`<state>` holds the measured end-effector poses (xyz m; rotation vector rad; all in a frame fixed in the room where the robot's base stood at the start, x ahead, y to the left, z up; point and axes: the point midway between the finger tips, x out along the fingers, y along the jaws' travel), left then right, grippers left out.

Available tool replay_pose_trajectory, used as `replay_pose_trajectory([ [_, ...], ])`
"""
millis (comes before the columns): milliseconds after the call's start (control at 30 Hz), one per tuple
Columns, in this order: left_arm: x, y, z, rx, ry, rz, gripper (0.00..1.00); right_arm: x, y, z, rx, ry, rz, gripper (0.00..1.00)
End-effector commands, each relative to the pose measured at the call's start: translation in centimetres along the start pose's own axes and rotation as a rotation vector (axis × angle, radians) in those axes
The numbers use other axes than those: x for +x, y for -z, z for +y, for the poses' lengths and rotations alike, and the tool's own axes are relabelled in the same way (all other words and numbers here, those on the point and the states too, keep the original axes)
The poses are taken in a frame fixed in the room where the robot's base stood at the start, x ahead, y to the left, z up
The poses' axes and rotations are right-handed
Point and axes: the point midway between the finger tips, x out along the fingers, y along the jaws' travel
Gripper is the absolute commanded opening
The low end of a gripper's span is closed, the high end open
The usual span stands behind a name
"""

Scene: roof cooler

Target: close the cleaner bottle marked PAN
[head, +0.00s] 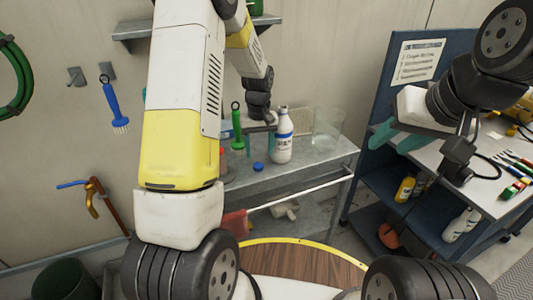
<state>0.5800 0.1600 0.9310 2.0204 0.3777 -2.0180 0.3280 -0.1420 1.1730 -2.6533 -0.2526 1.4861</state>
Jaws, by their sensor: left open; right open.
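A white bottle with a blue band and label (282,142) stands upright on the grey metal shelf (315,163). Its marking is too small to read for certain, and its top looks white. A small blue cap (258,166) lies on the shelf, to the left of the bottle and apart from it. My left gripper (249,142) is open, above the cap and just left of the bottle; one teal finger is close to the bottle. My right gripper (398,141) is open and empty at the right, near the blue cart, away from the bottle.
A green-handled brush (237,128) shows by my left gripper. A clear container (327,130) stands right of the bottle. A blue brush (114,108) hangs on the wall. The blue cart (369,110) holds bottles and tools. A round wooden top (300,268) is below.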

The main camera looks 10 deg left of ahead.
Motion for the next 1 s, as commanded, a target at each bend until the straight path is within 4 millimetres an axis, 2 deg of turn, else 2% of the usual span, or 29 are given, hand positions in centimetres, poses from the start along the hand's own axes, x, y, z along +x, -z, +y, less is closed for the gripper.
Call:
replay_pose_trajectory([
  [300,4.4,-0.5,-0.7,0.0,0.002,-0.003,0.57,0.0,0.0,0.0,0.0,0.0,0.0,0.42],
  [700,4.9,-0.5,-0.6,0.0,0.001,-0.001,0.57,0.0,0.0,0.0,0.0,0.0,0.0,0.42],
  [767,4.9,-0.5,-0.6,0.0,0.001,-0.001,0.5,0.0,0.0,0.0,0.0,0.0,0.0,0.42],
  [1000,4.8,-0.5,-0.6,0.0,0.001,-0.001,0.03,0.0,0.0,0.0,0.0,0.0,0.0,0.42],
])
